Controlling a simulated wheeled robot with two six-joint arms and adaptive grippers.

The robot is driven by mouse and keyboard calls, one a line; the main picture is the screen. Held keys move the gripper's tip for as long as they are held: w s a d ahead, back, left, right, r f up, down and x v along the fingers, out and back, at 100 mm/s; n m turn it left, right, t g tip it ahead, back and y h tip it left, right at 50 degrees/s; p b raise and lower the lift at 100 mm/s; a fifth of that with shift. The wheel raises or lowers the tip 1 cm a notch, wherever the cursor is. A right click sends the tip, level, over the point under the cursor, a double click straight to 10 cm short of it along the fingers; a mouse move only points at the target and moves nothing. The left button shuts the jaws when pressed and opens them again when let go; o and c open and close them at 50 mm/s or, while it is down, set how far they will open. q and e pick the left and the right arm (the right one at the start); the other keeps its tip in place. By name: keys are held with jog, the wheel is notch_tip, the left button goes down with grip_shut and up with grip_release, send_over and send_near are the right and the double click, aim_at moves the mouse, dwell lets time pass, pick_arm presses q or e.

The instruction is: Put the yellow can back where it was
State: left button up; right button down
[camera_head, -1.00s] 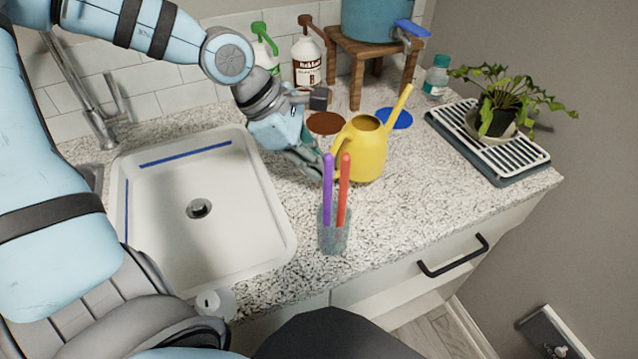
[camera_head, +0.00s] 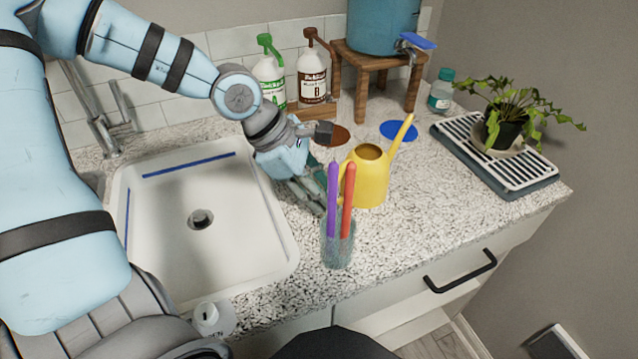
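The yellow can (camera_head: 372,182) is a watering can, upright over the counter right of the sink, its spout pointing up and right. A cup with a purple and a red stick stands in front of its left side. My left gripper (camera_head: 322,197) reaches in from the left at the can's handle side. It moves together with the can and appears shut on it, though the sticks hide the contact. A blue disc (camera_head: 398,131) and a brown disc (camera_head: 333,136) lie bare on the counter behind the can. My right gripper is not in view.
The clear cup (camera_head: 338,245) stands near the counter's front edge. Left is the white sink (camera_head: 165,270). Behind are two pump bottles (camera_head: 312,78), a wooden stool (camera_head: 372,60) with a blue container, and a small bottle (camera_head: 441,92). A plant sits on a slatted tray (camera_head: 545,172) at right.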

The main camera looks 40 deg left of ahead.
pick_arm(q)
jog(key=shift+r, duration=0.35)
jog(key=p+v, duration=0.1)
jog(key=v, duration=1)
jog(key=shift+s+a+r, duration=0.2)
jog(key=shift+d, duration=0.1)
